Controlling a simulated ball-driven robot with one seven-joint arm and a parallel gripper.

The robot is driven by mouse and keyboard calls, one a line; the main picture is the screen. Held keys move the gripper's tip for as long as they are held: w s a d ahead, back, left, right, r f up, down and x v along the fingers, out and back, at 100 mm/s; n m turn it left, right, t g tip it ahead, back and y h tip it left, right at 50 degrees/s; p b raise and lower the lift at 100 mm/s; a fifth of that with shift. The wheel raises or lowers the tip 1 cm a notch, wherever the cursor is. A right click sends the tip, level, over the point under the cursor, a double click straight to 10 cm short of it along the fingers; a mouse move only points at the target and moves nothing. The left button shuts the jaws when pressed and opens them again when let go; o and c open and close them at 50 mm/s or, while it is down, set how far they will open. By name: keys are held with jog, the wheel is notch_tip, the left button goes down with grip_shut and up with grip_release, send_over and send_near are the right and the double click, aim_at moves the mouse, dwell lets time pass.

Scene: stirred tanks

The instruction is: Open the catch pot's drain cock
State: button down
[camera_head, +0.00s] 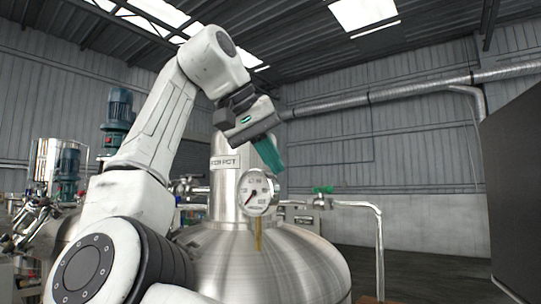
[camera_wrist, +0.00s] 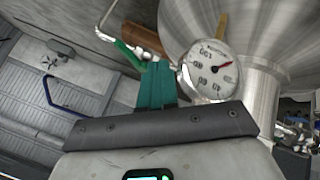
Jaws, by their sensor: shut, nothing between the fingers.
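The catch pot (camera_head: 265,262) is a shiny steel vessel with a domed shoulder and a labelled neck; it also shows upside down in the wrist view (camera_wrist: 255,28). The drain cock's green handle (camera_head: 323,190) sits on a thin pipe to the right of the neck. In the wrist view a green lever (camera_wrist: 130,54) shows just left of my fingertips. My gripper (camera_head: 273,164) has green fingers, shut and empty. It hangs above and left of the green handle, in front of the neck. In the wrist view the fingers (camera_wrist: 157,72) point toward the pipe; whether they touch the lever I cannot tell.
A round dial gauge (camera_head: 257,193) stands close below my fingers, on the pot's front. The outlet pipe (camera_head: 379,240) bends down at the right. A dark panel (camera_head: 512,160) stands at far right. Motors and pipework (camera_head: 65,165) crowd the left.

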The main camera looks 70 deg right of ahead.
aim_at(325, 190)
jog(key=s+d+f+p, duration=0.1)
jog(key=s+d+f, duration=0.3)
jog(key=s+d, duration=0.1)
jog(key=shift+s+d+p, duration=0.2)
jog(key=shift+p, duration=0.15)
jog(key=shift+f, duration=0.1)
